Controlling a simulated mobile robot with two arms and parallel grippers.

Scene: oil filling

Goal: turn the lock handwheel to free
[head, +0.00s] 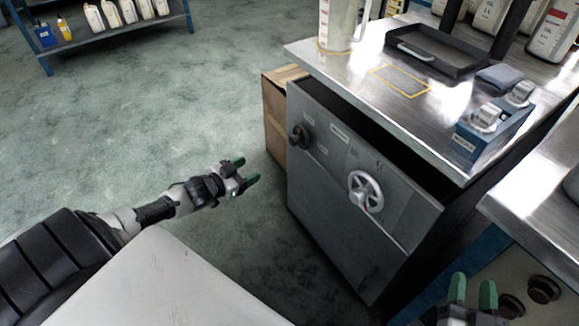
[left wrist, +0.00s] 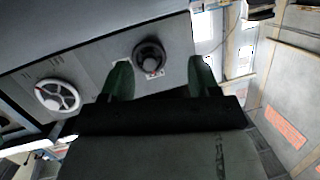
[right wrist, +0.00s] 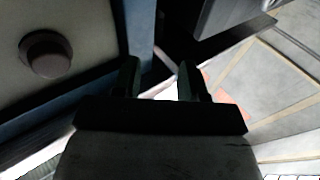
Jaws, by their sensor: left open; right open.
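A pale spoked handwheel (head: 366,191) sits on the grey front of a cabinet (head: 330,235) under the bench. A dark round knob or wheel (head: 299,136) sits on the same front, at its upper left. The small labels cannot be read. In the left wrist view the dark knob (left wrist: 149,57) shows between my fingers and the pale handwheel (left wrist: 57,96) lies to the left. My left gripper (head: 246,171) is open and empty, apart from the cabinet, left of both wheels. My right gripper (head: 473,288) is open and empty at the lower right, near the other bench.
The metal bench top (head: 375,95) above carries a jug (head: 340,25), a black tray (head: 440,50) and a blue box (head: 490,130). A cardboard box (head: 275,115) stands behind the cabinet.

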